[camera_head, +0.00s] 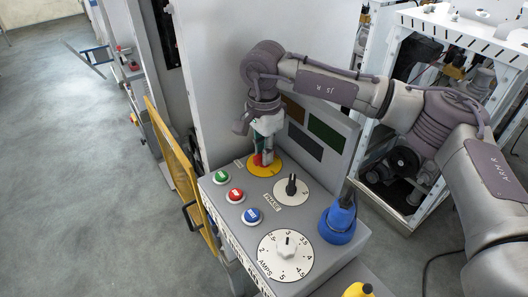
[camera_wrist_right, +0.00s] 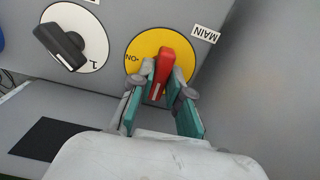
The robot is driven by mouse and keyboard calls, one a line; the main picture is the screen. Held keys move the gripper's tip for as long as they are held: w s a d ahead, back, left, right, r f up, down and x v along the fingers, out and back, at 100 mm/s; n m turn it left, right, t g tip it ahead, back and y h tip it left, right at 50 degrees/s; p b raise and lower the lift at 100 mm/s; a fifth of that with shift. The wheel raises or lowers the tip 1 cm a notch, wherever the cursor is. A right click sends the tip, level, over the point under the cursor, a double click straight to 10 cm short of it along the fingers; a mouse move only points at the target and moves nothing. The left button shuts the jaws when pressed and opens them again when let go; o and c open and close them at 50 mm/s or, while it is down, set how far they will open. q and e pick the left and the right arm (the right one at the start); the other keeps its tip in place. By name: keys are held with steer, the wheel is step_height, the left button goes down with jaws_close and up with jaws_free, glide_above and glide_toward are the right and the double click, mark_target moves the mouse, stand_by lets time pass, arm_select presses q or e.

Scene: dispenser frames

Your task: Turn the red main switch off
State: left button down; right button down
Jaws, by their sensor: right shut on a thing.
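The red main switch (camera_wrist_right: 163,66) is a red handle on a round yellow plate (camera_wrist_right: 138,48), beside a MAIN label (camera_wrist_right: 205,34). In the right wrist view the handle stands nearly upright, its white mark at the lower end; the letters ON are on the plate to its left. In the head view the red handle (camera_head: 257,160) shows partly under my right gripper (camera_head: 264,160), on the yellow plate (camera_head: 264,171). My right gripper (camera_wrist_right: 164,84), with green finger pads, is shut on the handle, one finger on each side. My left gripper is not in view.
A black phase knob (camera_head: 291,186) stands close to the yellow plate. Green (camera_head: 220,177), red (camera_head: 236,195) and blue (camera_head: 252,216) buttons, an amps dial (camera_head: 285,250) and a blue plug (camera_head: 339,220) are on the same panel. Dark screens (camera_head: 305,142) stand behind.

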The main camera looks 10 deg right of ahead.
steer(key=shift+r, duration=0.1)
steer(key=c, duration=1.1)
jaws_free()
step_height(320, 180, up, 12)
steer(key=shift+f, duration=0.1)
